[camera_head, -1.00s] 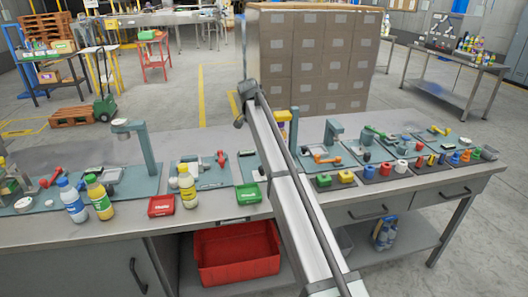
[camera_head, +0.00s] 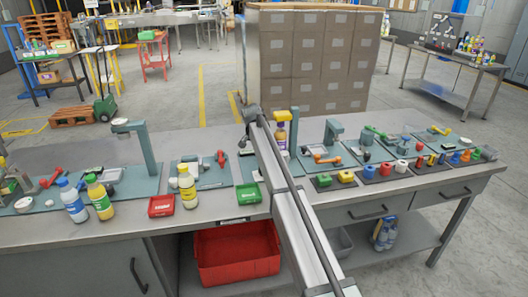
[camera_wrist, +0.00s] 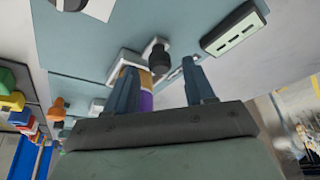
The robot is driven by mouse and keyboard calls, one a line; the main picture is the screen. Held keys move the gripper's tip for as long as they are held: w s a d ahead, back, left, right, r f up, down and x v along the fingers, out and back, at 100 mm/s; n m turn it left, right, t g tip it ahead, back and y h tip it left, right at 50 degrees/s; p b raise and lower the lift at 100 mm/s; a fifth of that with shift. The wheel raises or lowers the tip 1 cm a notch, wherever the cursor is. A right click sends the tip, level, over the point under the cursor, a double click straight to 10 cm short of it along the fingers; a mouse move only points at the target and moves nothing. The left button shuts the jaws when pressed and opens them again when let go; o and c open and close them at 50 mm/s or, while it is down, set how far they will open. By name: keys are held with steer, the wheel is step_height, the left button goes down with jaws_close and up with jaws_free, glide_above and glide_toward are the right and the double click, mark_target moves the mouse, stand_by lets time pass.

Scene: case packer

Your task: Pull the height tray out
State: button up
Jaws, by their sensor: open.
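My gripper (camera_wrist: 158,66) is open, its two grey fingers pointing at a station on the blue-grey mat. A white plate-like part (camera_wrist: 122,64) with a black knob (camera_wrist: 156,57) lies just beyond the fingertips; I cannot tell for sure whether it is the height tray. A bottle with a purple part (camera_wrist: 146,102) shows between the fingers, partly hidden by the left one. In the head view this bottle (camera_head: 281,138) stands under a yellow-topped post, right of my arm. My gripper is hidden there.
In the head view, a green tray (camera_head: 249,194), a red tray (camera_head: 162,206) and a yellow bottle (camera_head: 187,187) stand left of my arm. Coloured blocks (camera_head: 346,176) line the right side.

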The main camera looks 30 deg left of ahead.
steer(key=shift+x, duration=0.85)
steer(key=shift+c, duration=0.3)
jaws_close()
